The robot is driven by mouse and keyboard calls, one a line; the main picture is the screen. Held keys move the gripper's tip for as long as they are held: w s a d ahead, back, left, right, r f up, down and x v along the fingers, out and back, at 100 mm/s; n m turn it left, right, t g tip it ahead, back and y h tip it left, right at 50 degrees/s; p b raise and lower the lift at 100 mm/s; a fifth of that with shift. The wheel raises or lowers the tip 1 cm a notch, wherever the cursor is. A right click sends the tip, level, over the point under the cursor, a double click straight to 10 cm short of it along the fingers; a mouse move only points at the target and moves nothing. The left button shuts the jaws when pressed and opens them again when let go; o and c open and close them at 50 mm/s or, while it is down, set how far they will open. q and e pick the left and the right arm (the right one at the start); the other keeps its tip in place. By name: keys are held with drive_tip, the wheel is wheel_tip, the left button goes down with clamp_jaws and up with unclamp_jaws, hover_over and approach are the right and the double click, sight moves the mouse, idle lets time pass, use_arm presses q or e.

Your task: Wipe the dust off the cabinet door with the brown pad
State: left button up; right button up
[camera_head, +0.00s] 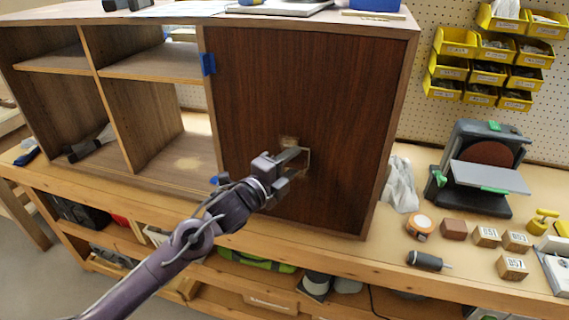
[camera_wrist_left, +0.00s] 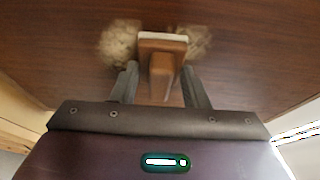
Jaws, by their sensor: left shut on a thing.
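The dark brown cabinet door (camera_head: 310,85) faces me, closed, on the right side of the cabinet. My left gripper (camera_head: 293,161) is at the lower middle of the door. It is shut on the brown pad (camera_wrist_left: 162,62), holding it by its block-like grip; the pad's pale edge is against or very close to the door. Contact is hard to tell. Pale dust (camera_wrist_left: 118,42) shows left of the pad in the wrist view, and more dust (camera_wrist_left: 196,42) shows right of it. In the head view a dust patch (camera_head: 289,141) shows just above the gripper. My right gripper is not in view.
Open shelves (camera_head: 145,62) fill the cabinet's left side. Blue tape (camera_head: 208,64) sits on the door's left edge. To the right, the bench holds a sander (camera_head: 484,168), small wooden blocks (camera_head: 486,236) and a dark cylindrical tool (camera_head: 425,260). Yellow bins (camera_head: 489,72) hang behind.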

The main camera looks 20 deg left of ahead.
sight(304, 168)
use_arm(q)
drive_tip(key=shift+s+d+b, duration=0.1)
drive_tip(key=shift+d+b, duration=0.2)
drive_tip(key=shift+d, duration=1.35)
drive_tip(key=shift+r+p, duration=0.75)
drive_tip(key=shift+r, duration=0.15)
drive_tip(key=shift+a+p, duration=0.35)
drive_tip(key=shift+a, duration=3.45)
drive_tip(key=shift+s+f, duration=0.15)
drive_tip(key=shift+s, duration=2.7)
drive_tip(key=shift+s, duration=1.5)
